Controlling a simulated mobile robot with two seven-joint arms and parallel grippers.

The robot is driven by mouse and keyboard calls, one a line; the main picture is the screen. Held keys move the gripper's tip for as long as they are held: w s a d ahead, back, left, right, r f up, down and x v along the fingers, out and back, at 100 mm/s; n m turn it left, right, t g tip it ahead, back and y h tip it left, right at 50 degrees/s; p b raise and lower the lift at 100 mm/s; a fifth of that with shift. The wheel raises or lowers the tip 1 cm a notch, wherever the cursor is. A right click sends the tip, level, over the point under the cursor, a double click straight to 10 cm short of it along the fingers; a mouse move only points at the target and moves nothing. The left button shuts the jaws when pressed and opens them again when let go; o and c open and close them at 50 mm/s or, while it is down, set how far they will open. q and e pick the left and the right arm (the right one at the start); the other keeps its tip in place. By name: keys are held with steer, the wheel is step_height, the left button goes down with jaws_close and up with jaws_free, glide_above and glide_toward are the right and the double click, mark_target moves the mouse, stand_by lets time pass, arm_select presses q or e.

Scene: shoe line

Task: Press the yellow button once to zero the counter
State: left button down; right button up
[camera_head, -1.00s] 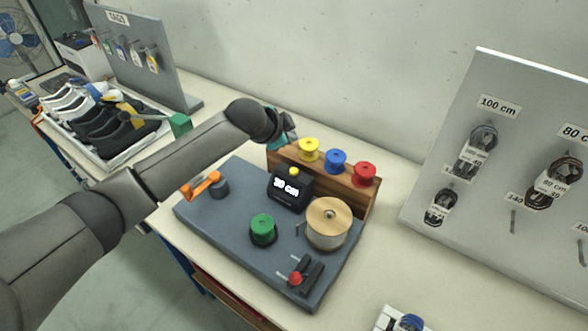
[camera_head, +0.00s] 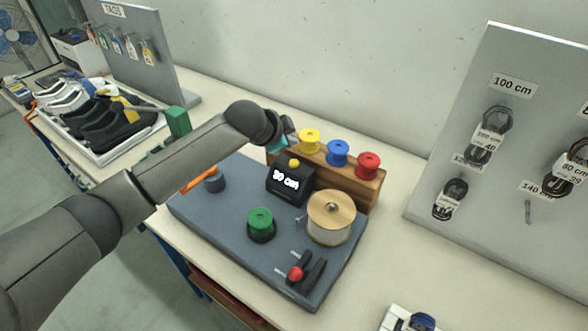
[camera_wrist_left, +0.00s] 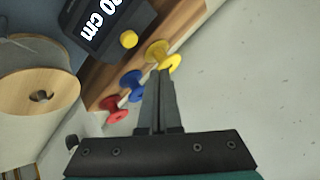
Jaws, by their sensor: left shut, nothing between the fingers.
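The yellow button (camera_head: 294,163) sits on top of a small black counter (camera_head: 289,186) whose lit display reads what looks like 30 cm. The button also shows in the left wrist view (camera_wrist_left: 128,40), at the edge of the counter (camera_wrist_left: 105,25). My left gripper (camera_head: 288,137) is above and behind the counter, near the yellow spool (camera_head: 309,140); its fingertips are hard to see there. In the left wrist view my left gripper (camera_wrist_left: 160,78) is shut and empty, its tips apart from the button and overlapping the yellow spool in the picture. My right gripper is out of view.
A wooden rack (camera_head: 354,184) holds the yellow, blue (camera_head: 338,153) and red (camera_head: 368,165) spools behind the counter. Shoes lie on a tray (camera_head: 107,157).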

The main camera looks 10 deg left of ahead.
mark_target(291, 166)
arm_select(q)
step_height(291, 166, down, 3)
steer(key=shift+f+b, duration=0.1)
steer(key=shift+b, duration=1)
steer(key=shift+f, duration=0.65)
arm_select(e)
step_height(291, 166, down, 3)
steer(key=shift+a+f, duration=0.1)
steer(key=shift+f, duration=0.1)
arm_select(q)
steer(key=shift+f, duration=0.4)
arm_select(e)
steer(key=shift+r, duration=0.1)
arm_select(q)
steer(key=shift+f, duration=0.5)
stand_by(0.8)
steer(key=shift+r, duration=0.1)
steer(key=shift+r+p, duration=0.8)
steer(key=shift+p, duration=0.15)
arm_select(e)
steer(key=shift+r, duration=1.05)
